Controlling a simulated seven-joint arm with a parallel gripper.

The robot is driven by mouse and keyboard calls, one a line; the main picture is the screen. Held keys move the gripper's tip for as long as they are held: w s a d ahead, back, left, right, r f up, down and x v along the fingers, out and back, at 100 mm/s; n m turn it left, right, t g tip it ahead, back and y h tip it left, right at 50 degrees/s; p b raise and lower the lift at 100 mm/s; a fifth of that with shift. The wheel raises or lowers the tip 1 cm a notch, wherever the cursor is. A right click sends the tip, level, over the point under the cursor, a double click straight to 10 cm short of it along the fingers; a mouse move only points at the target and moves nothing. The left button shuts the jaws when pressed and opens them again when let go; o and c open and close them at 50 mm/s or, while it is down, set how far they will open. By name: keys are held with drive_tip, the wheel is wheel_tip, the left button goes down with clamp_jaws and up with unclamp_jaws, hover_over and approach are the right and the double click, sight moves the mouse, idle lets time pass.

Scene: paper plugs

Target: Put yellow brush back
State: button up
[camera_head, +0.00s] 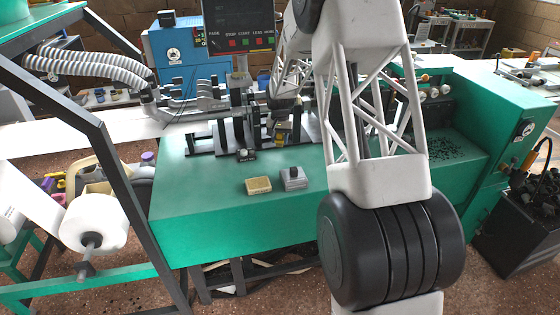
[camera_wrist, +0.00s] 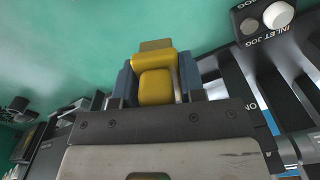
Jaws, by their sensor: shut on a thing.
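My gripper (camera_wrist: 155,85) is shut on a yellow object (camera_wrist: 156,86), which sits between its blue fingers in the wrist view. It looks like the yellow brush, with a duller tan-yellow end (camera_wrist: 155,45) beyond the fingertips; its bristles cannot be made out. In the head view, a small bit of yellow (camera_head: 281,137) shows at my gripper, over the machine's rails and partly hidden. A yellow block (camera_head: 258,185) lies on the green front surface, next to a grey block with a raised knob (camera_head: 293,178).
The green machine top (camera_head: 215,195) is mostly clear at the front. Dark rails and brackets (camera_head: 215,135) stand behind. A button box marked INLET JOG (camera_wrist: 262,18) is at the upper right of the wrist view. A dark display panel (camera_head: 238,25) stands above.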

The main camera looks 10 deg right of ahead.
hover_over(280, 163)
drive_tip(key=shift+w+f, duration=0.1)
drive_tip(key=shift+f, duration=2.7)
drive_tip(key=shift+f, duration=1.85)
drive_tip(key=shift+f, duration=0.15)
drive_tip(key=o, duration=0.9)
drive_tip(key=shift+r, duration=6.15)
